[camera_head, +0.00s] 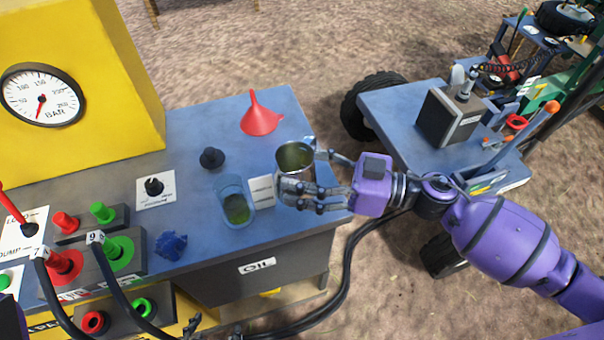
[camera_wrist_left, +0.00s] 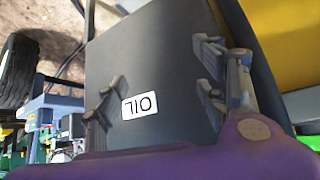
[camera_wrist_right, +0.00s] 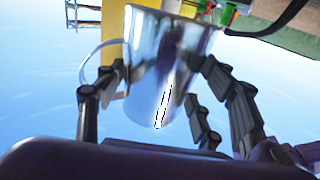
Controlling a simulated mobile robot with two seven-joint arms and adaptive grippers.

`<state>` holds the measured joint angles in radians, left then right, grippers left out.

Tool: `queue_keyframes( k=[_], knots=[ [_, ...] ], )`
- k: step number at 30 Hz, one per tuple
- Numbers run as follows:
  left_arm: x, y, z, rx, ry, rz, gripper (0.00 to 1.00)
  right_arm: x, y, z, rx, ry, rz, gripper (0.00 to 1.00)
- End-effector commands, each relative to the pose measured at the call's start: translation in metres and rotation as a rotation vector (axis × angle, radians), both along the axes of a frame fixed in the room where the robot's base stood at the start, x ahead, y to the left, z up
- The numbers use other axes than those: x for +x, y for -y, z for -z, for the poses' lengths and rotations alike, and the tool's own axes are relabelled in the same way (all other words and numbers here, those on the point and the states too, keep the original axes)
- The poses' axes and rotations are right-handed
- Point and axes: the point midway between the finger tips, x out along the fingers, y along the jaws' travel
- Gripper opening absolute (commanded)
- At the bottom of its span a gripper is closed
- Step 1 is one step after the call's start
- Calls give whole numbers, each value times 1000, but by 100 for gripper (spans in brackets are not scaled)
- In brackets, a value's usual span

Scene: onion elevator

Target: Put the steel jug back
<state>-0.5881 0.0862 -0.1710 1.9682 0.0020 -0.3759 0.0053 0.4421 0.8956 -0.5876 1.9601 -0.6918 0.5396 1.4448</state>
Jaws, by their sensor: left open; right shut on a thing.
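The steel jug (camera_head: 294,158) is at the right part of the blue bench top, with something olive-green visible inside its mouth. My right gripper (camera_head: 312,185) is shut around its side. In the right wrist view the shiny jug (camera_wrist_right: 165,60) sits between the fingers of my right gripper (camera_wrist_right: 160,85), its handle on the left. From the head view I cannot tell whether its base touches the bench. My left gripper (camera_wrist_left: 160,80) is open and empty, facing the dark front panel labelled OIL (camera_wrist_left: 140,105); in the head view only dark fingers show at the bottom edge.
A clear beaker with green liquid (camera_head: 236,204) stands left of the jug, with a white label (camera_head: 262,190) between. A red funnel (camera_head: 261,118), black knob (camera_head: 211,157) and crumpled blue cloth (camera_head: 171,244) are on the bench. Black hoses pass along the front. A cart (camera_head: 400,105) stands right.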

Motion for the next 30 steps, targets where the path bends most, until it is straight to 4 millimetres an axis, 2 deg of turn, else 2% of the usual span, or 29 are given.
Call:
queue_keyframes(
  k=[1,3,6,10,17,25,30],
  knots=[
    [-2,-1,2,2,-3,-1,65,13,-1,6,3,0,2,25],
    [-3,-2,5,4,-5,-2,65,27,0,18,4,-4,3,25],
    [-4,-5,7,8,-3,-6,65,41,0,38,3,-4,1,25],
    [-3,-7,10,11,-1,-10,65,55,0,54,4,-4,2,25],
    [0,-6,10,9,4,-12,65,65,0,64,3,2,1,25],
    [-2,-5,16,10,-2,-9,65,67,1,97,2,-1,1,25],
    [-1,-5,15,10,0,-9,65,68,1,96,3,2,0,25]
  ],
)
